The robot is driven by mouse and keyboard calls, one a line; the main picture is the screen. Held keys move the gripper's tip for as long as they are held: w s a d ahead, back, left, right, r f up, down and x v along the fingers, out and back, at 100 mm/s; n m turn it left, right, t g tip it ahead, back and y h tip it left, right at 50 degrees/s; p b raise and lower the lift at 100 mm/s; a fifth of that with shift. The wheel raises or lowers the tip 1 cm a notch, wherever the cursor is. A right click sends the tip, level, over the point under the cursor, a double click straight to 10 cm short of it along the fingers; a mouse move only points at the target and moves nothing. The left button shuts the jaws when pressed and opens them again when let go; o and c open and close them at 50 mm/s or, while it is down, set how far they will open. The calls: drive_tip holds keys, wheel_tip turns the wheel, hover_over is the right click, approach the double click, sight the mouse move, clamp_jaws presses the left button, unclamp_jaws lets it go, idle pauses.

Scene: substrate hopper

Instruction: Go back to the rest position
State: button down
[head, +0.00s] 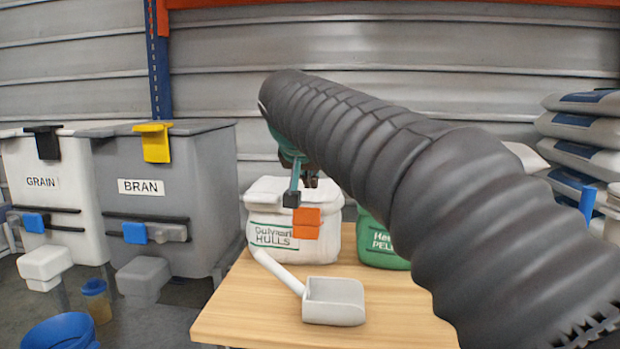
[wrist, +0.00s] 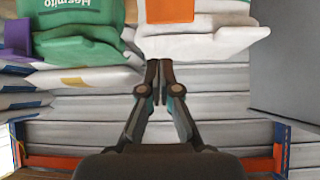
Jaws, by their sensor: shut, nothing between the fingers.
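My gripper (wrist: 158,65) is shut and empty in the wrist view, its two dark fingertips together. They point toward the white bag with an orange label (wrist: 176,42), which appears upside down. In the head view my black ribbed arm reaches across from the lower right. The gripper end is mostly hidden behind the arm, in front of the white hulls bag (head: 270,247). I cannot tell the distance between gripper and bag.
The wooden table (head: 250,320) holds a white scoop (head: 334,301) and a green pellet bag (head: 376,250) partly behind my arm. The grain bin (head: 60,210) and bran bin (head: 205,190) stand left, a blue bucket (head: 62,332) in front. Stacked sacks (head: 585,130) stand right.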

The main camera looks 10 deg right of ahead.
drive_tip(key=s+d+f+n+g+y+p, duration=0.1)
drive_tip(key=s+d+f, duration=0.3)
drive_tip(key=s+f, duration=0.7)
drive_tip(key=s+d+f+n+g+y+p, duration=0.1)
drive_tip(key=s+d+f+p, duration=0.3)
drive_tip(key=s+f, duration=0.7)
drive_tip(key=s+d+n+g, duration=0.1)
drive_tip(key=s, duration=0.7)
drive_tip(key=shift+s+f+g+y, duration=0.2)
drive_tip(key=shift+f+g+y, duration=0.1)
drive_tip(key=shift+f, duration=0.05)
